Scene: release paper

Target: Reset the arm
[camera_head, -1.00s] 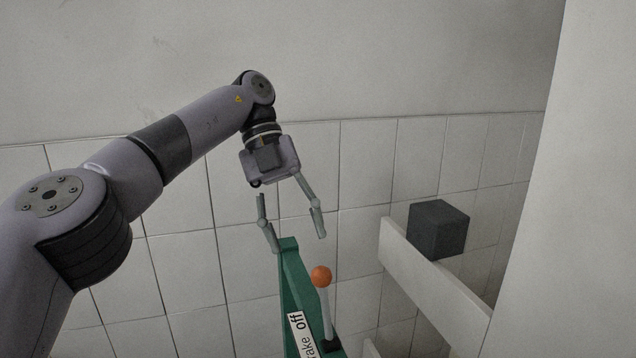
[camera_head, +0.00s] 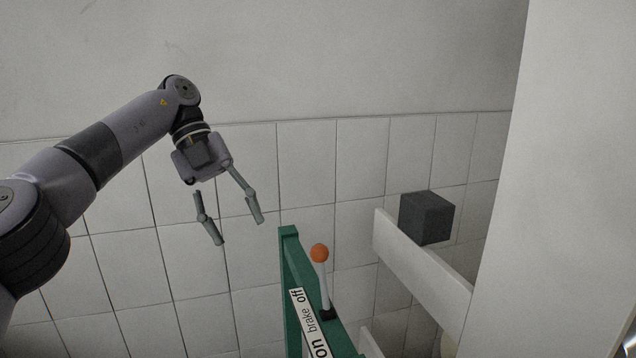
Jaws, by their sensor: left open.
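My left arm comes in from the left, and its gripper (camera_head: 240,232) is open and empty in front of the tiled wall. Its two fingers point down and are spread apart. The gripper is up and to the left of the green stand (camera_head: 290,262), with a visible gap between them in the picture. A lever with an orange ball knob (camera_head: 319,253) stands upright on the green stand, beside a white label (camera_head: 308,322) reading "on brake off". My right gripper does not show.
A white shelf board (camera_head: 425,270) with a dark grey cube (camera_head: 427,217) on it is right of the lever. A plain pale wall or panel (camera_head: 560,180) fills the right side. The area in front of the tiles at left is clear.

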